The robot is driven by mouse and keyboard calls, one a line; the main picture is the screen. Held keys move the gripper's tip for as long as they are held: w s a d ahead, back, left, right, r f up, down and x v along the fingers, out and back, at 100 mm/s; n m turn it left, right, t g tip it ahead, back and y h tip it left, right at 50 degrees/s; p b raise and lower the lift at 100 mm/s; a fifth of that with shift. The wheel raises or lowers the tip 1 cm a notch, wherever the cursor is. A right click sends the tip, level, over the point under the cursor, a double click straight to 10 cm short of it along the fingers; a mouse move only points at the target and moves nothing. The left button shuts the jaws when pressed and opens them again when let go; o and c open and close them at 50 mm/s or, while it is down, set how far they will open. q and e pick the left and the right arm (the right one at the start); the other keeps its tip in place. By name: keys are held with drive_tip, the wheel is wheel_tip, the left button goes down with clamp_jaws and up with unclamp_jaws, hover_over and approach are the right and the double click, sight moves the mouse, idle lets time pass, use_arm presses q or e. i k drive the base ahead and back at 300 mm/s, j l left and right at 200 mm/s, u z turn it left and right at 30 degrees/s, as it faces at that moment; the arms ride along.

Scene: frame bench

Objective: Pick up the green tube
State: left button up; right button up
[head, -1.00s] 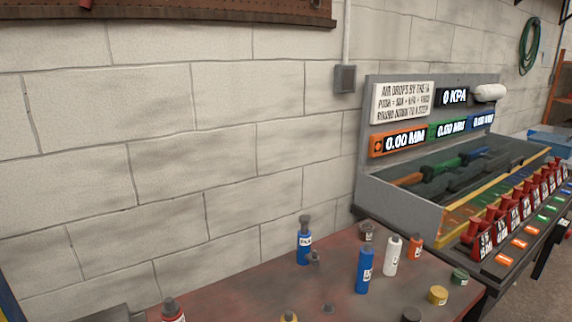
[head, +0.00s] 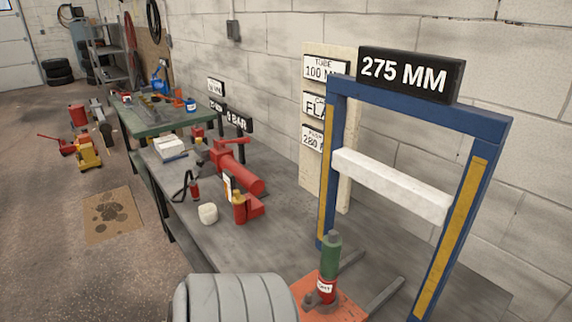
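A green tube-like cylinder (head: 330,255) stands upright in the head view, at the lower middle. A grey cap or rod end shows at its top. It sits on a red base with a white label (head: 326,288), on an orange-red plate (head: 345,311). Neither of my grippers is in view, so I cannot see where they are relative to it.
A blue frame (head: 420,110) with a white crossbar (head: 390,183) and a "275 MM" sign (head: 405,74) stands behind and right of the cylinder. A green bench (head: 170,122) is farther back.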

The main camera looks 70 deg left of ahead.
sight(331, 242)
drive_tip(key=u, duration=1.95)
drive_tip(key=k+z, duration=0.35)
drive_tip(key=k, duration=0.15)
drive_tip(key=z, duration=1.9)
drive_tip(key=u, duration=2.15)
drive_tip(key=i+j, duration=0.1)
drive_tip(key=j, duration=0.15)
drive_tip(key=i+j+z, duration=0.15)
drive_tip(key=j, duration=0.4)
drive_tip(key=i+z, duration=0.05)
